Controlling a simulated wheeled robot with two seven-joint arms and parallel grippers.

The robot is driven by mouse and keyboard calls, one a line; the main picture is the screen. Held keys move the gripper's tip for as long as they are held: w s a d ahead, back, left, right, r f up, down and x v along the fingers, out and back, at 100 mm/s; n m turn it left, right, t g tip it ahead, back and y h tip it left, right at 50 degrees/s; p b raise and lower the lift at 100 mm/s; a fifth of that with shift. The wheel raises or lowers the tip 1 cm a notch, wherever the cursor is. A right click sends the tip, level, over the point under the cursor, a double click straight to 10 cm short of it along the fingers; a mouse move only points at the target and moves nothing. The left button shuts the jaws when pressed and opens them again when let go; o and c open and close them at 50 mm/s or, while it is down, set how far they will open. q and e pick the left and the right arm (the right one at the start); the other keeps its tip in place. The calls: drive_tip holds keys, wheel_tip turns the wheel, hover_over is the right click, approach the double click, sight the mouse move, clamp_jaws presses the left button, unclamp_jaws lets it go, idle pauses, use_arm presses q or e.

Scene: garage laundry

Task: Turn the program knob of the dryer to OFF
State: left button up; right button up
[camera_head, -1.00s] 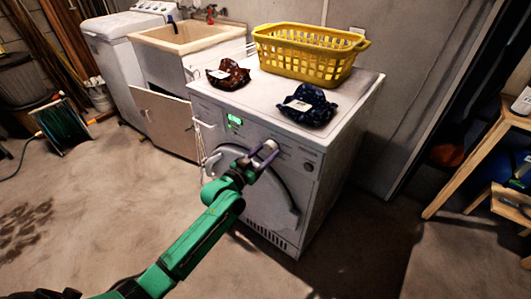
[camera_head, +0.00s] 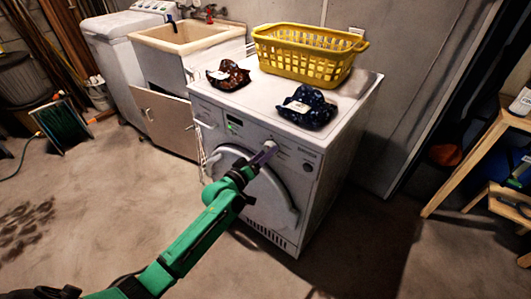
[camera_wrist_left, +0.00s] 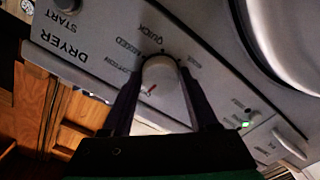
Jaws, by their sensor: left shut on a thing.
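The white dryer (camera_head: 300,185) stands in the middle of the head view, with its control panel along the upper front. In the left wrist view the round pale program knob (camera_wrist_left: 163,72) sits between the fingers of my left gripper (camera_wrist_left: 158,92), one finger on each side. My left gripper (camera_head: 268,153) is shut on the knob, and in the head view it hides most of it. My right gripper is out of view.
A yellow basket (camera_head: 262,43), a brown patterned cloth item (camera_head: 229,73) and a blue one (camera_head: 307,106) are on the dryer top. A small green light (camera_wrist_left: 246,124) shows on the panel. A sink (camera_head: 190,40) stands left. The floor in front is clear.

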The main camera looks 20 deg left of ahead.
use_arm(q)
drive_tip(key=shift+n, duration=0.9)
drive_tip(key=o, duration=1.4)
drive_tip(key=shift+c, duration=0.2)
drive_tip(key=v, duration=1.4)
drive_tip(key=shift+s, duration=0.3)
drive_tip(key=shift+f, duration=0.1)
